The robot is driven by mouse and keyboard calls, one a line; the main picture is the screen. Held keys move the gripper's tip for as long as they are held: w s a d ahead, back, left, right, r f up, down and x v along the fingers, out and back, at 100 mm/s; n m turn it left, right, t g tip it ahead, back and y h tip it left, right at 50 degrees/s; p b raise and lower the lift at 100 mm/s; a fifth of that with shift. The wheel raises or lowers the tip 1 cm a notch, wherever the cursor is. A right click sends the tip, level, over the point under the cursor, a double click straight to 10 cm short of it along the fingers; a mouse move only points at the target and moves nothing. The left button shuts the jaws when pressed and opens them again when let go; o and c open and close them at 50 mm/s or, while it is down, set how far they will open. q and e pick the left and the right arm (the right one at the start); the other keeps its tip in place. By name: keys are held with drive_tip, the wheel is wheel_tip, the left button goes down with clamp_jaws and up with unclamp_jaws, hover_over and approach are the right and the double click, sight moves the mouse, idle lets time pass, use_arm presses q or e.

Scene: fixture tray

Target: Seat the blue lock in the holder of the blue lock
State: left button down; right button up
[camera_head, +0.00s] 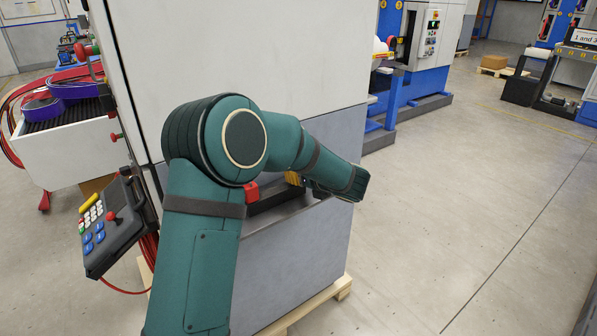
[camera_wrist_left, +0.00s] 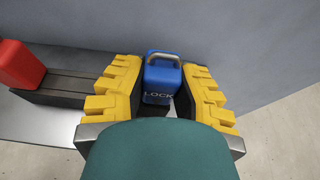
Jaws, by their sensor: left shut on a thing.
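The blue lock (camera_wrist_left: 160,80) has a metal shackle and "LOCK" on its face, and stands upright between the yellow fingers of my left gripper (camera_wrist_left: 160,85) in the left wrist view. The gripper is shut on it. In the head view my left gripper (camera_head: 293,178) is mostly hidden behind my arm, and the blue lock is not visible. The dark fixture tray (camera_wrist_left: 75,86) runs from the left toward the gripper. I cannot tell whether the lock touches the tray or its holder; its underside is hidden. My right gripper is not in view.
A red lock-like block (camera_wrist_left: 18,66) stands on the tray's left part; it also shows in the head view (camera_head: 251,191). A grey machine wall (camera_wrist_left: 240,40) rises close behind the gripper. A control panel (camera_head: 102,228) stands at left.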

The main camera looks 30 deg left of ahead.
use_arm(q)
drive_tip(key=shift+f, duration=0.3)
drive_tip(key=c, duration=0.8)
unclamp_jaws()
drive_tip(key=shift+o, duration=0.2)
drive_tip(key=v, duration=1.2)
